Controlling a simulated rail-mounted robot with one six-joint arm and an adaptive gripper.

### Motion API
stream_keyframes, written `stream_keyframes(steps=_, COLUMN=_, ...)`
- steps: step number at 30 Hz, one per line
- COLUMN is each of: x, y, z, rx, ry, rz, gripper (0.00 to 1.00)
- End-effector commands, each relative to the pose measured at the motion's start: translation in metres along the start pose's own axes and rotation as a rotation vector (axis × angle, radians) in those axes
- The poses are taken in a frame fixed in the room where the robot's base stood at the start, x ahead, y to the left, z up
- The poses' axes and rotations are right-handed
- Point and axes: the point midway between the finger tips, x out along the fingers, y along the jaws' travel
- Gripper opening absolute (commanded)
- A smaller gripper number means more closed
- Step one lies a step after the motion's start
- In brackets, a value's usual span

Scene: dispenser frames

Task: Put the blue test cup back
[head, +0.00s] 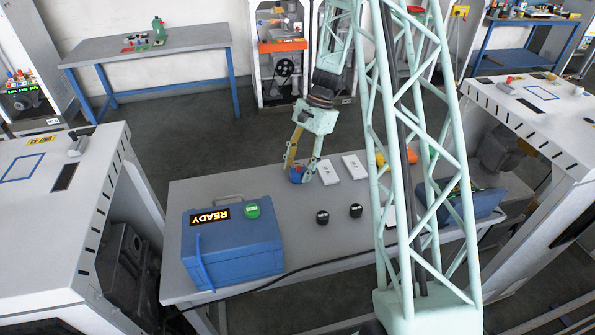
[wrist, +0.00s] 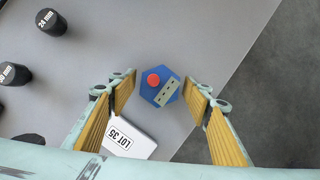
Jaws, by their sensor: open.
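A small blue hexagonal object, which looks like the blue test cup (wrist: 152,91), stands on the grey table close to its edge. Its top has a red round spot and a pale strip with dark dots. In the head view the blue cup (head: 297,177) shows low between my fingers. My gripper (wrist: 162,87) is open, with one yellow-padded finger on each side of the cup. In the head view my gripper (head: 300,167) points down at the table.
A white plate marked LOT 35 (wrist: 122,141) lies close beside the left finger. Black caps, one marked 24 mm (wrist: 50,21), stand farther left. A blue case (head: 232,250) with a READY display sits on the table (head: 300,255). Orange items (head: 411,155) are at right.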

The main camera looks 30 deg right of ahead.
Motion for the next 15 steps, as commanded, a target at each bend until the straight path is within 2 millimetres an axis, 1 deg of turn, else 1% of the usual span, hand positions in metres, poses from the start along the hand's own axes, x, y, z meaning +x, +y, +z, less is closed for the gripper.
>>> stream_keyframes(steps=8, x=-0.034, y=0.000, z=0.000, rx=0.000, ry=0.001, rz=-0.001, gripper=0.45)
stream_keyframes(steps=15, x=-0.070, y=0.000, z=0.000, rx=-0.001, ry=0.001, rz=-0.001, gripper=0.45)
